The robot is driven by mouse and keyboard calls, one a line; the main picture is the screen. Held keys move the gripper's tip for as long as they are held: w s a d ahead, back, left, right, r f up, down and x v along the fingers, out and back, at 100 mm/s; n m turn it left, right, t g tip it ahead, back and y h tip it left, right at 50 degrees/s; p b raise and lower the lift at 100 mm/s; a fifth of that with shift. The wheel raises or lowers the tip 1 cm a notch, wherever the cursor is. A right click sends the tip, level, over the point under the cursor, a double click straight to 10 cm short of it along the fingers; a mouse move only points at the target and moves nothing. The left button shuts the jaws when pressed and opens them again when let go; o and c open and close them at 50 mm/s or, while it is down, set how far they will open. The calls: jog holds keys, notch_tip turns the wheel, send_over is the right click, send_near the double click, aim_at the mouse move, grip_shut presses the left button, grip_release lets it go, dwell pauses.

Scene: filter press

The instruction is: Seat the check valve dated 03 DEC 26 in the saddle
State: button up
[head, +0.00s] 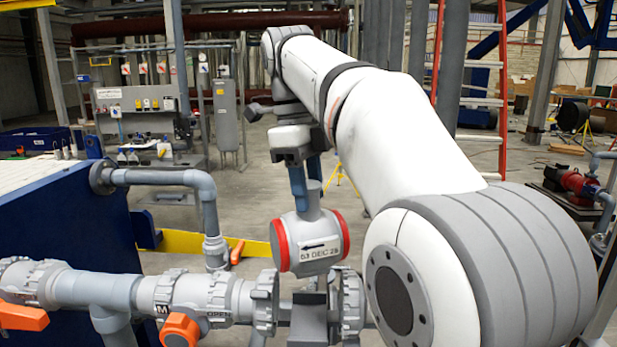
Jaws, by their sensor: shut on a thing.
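The check valve (312,229) is a grey body with red end rings and a short neck on top. Its label seems to read 03 DEC 26, though the small print is blurred. My gripper (307,188), with blue fingers, is shut on the valve's neck from above and holds it roughly upright with a slight tilt. The valve hangs over the grey saddle (308,318), which sits in the gap between two ribbed pipe collars, left (265,303) and right (349,305). The valve's underside appears above the saddle; the exact gap cannot be told.
A grey pipe run (105,290) with orange handles (180,328) crosses the lower left. A vertical pipe (212,215) rises behind it beside a blue tank (60,240). My arm covers much of the right side. Open floor lies behind.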

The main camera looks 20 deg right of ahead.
aim_at(309, 259)
jog(key=m, duration=0.4)
jog(key=shift+s+f+y, duration=0.1)
jog(key=shift+f+y, duration=0.2)
jog(key=shift+f, duration=0.05)
notch_tip(309, 259, down, 12)
jog(key=b, duration=0.8)
jog(key=shift+f, duration=0.25)
jog(key=o, duration=1.1)
